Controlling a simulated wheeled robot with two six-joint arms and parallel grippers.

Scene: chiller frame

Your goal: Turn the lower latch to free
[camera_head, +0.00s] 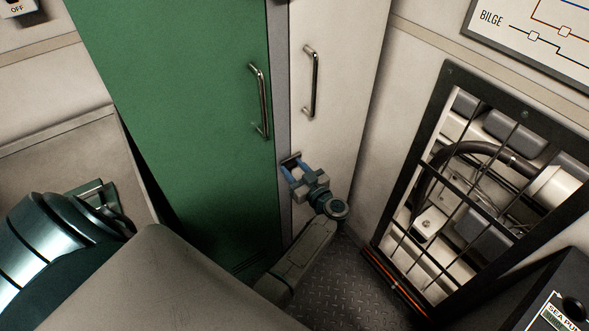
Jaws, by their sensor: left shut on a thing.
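My left gripper (297,171) is at the lower edge strip between the green door and the white panel, with its blue fingers shut on the lower latch. Only a small dark bit of the lower latch (290,158) shows above the fingers. The fingers hide most of it, so I cannot tell how far it is turned. The green door (190,110) has a vertical metal handle (260,100). The white panel (345,60) beside it has a similar handle (311,80). My right gripper is not in view.
A black-framed grille (404,180) with pipes and grey blocks behind it stands on the right. A dark box (540,300) is at the bottom right. A patterned metal floor (355,290) shows between them and my arm. A BILGE diagram board (545,30) hangs at the upper right.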

